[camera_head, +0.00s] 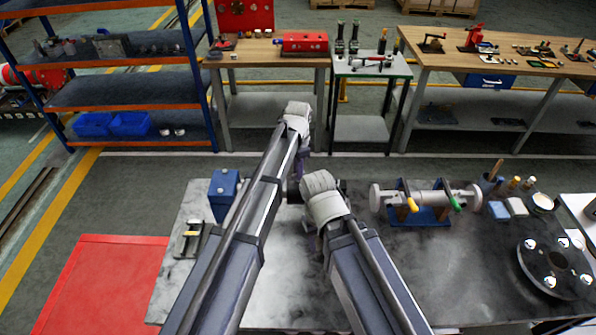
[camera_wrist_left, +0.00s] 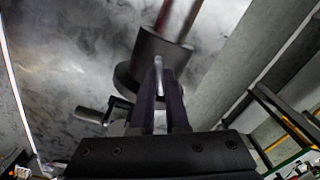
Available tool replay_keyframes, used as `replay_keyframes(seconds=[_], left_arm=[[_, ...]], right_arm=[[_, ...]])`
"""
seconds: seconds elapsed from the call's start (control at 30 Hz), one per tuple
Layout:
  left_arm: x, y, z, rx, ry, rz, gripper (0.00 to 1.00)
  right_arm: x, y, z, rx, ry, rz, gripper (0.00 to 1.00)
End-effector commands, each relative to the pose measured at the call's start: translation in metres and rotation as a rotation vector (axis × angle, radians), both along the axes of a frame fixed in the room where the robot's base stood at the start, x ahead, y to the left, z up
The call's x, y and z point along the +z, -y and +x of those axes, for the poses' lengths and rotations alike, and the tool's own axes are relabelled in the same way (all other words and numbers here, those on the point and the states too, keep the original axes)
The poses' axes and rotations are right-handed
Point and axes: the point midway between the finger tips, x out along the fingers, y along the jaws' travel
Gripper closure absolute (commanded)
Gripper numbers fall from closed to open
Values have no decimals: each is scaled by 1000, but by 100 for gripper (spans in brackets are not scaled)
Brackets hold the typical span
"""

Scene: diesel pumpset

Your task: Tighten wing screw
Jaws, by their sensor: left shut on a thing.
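In the left wrist view my left gripper (camera_wrist_left: 160,82) is shut, its two dark fingers pinching a thin pale grey piece (camera_wrist_left: 158,64), which looks like the wing screw's wing. The piece stands against a dark round part (camera_wrist_left: 138,80) with a curved collar. In the head view my left gripper (camera_head: 303,166) shows only as a bit of purple finger below the pale wrist, above the table's back edge. The screw is hidden there. My right arm reaches the table's middle, and its gripper (camera_head: 314,243) is mostly hidden behind its wrist.
On the dark table (camera_head: 200,285) stand a blue box (camera_head: 223,190) at left and a grey cylinder assembly (camera_head: 425,200) on a blue base at right. A round flange (camera_head: 555,262) lies at far right. A stubby grey rod (camera_wrist_left: 90,115) juts beside my left fingers.

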Motion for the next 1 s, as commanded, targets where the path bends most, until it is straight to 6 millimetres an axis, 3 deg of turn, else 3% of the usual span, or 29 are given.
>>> replay_keyframes(seconds=[0.5,1.0], left_arm=[[0,0,0,-335,0,0,100],[0,0,0,-416,0,0,100]], right_arm=[[0,0,0,0,0,0,48],[0,0,0,0,0,0,48]])
